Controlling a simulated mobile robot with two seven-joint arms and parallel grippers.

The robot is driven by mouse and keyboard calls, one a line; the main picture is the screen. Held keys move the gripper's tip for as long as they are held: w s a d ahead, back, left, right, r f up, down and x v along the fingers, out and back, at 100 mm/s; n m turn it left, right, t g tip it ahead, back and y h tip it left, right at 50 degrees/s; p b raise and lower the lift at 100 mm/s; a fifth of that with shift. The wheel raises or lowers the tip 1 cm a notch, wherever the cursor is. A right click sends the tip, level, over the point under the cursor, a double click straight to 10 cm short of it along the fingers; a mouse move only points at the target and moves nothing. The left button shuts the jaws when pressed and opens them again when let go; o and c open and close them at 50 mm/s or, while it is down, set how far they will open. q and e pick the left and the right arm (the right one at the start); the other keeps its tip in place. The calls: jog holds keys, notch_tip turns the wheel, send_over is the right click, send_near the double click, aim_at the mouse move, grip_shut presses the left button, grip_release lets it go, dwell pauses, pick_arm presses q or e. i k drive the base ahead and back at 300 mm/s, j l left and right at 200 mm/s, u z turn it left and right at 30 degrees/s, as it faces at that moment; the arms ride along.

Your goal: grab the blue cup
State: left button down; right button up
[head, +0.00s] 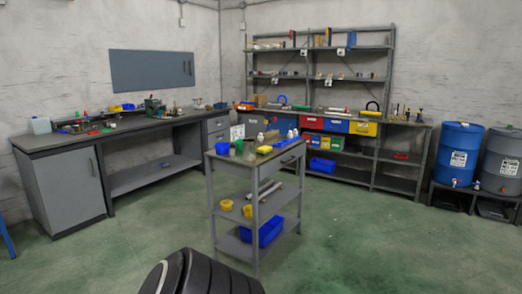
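A small blue object (222,148), which looks like the blue cup, stands near the left end of the top of a grey trolley (250,160). It is small in the picture, so its exact shape is hard to tell. Neither of my grippers shows in the head view. A dark ribbed part at the bottom edge looks like part of my own body.
The trolley top also holds white bottles (260,138) and a yellow item (264,149). Yellow cups (226,205) and a blue bin (263,232) are on its lower shelves. A workbench (120,128) stands left, blue barrel (458,152) right. Green floor around the trolley is clear.

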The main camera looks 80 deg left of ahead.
aim_at(221, 148)
jog(key=u, duration=2.9)
jog(key=i+j, duration=0.2)
jog(key=i, duration=0.3)
jog(key=i+j+u, duration=0.1)
jog(key=i+j, duration=0.15)
jog(key=i, duration=0.25)
jog(key=i+j, duration=0.15)
jog(key=i, duration=0.4)
